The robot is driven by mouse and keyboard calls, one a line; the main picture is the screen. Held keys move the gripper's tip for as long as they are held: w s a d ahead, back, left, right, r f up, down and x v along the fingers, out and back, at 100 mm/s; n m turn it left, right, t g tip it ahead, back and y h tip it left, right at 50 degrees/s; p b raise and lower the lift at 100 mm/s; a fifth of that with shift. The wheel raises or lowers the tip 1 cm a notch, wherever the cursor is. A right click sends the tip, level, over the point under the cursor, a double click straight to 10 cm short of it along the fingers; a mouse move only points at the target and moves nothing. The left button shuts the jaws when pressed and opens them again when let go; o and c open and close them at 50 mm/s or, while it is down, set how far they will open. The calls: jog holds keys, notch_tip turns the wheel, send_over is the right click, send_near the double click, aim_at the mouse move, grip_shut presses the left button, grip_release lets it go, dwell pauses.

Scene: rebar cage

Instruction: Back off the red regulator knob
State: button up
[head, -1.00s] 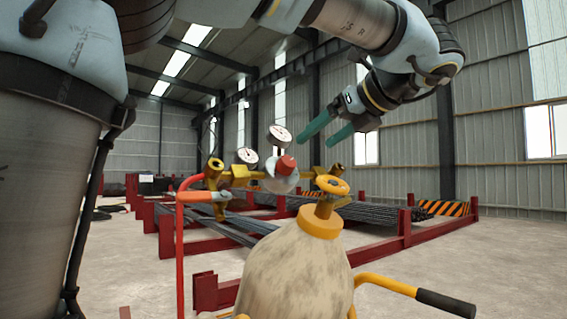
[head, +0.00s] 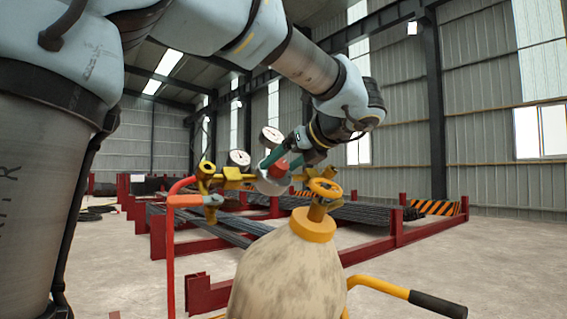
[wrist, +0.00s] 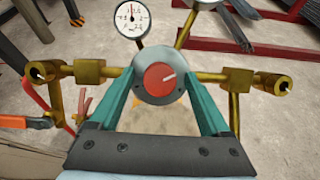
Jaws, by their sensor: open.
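The red regulator knob (wrist: 160,79) sits on the front of a round grey regulator body (wrist: 146,98), with a white line on its face pointing to the upper right. It also shows in the head view (head: 279,169). My gripper (wrist: 160,82) is open, with one green finger on each side of the knob and regulator body. I cannot tell whether the fingers touch it. In the head view my gripper (head: 277,160) reaches down to the knob from the upper right and partly covers the regulator.
Two gauges, one left (head: 238,158) and one upper right (head: 271,137), stand close to the gripper. An orange-handled hose fitting (wrist: 25,122) is at left. Red racks (head: 205,240) with rebar lie behind.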

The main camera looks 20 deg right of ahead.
grip_shut()
dwell(0.7)
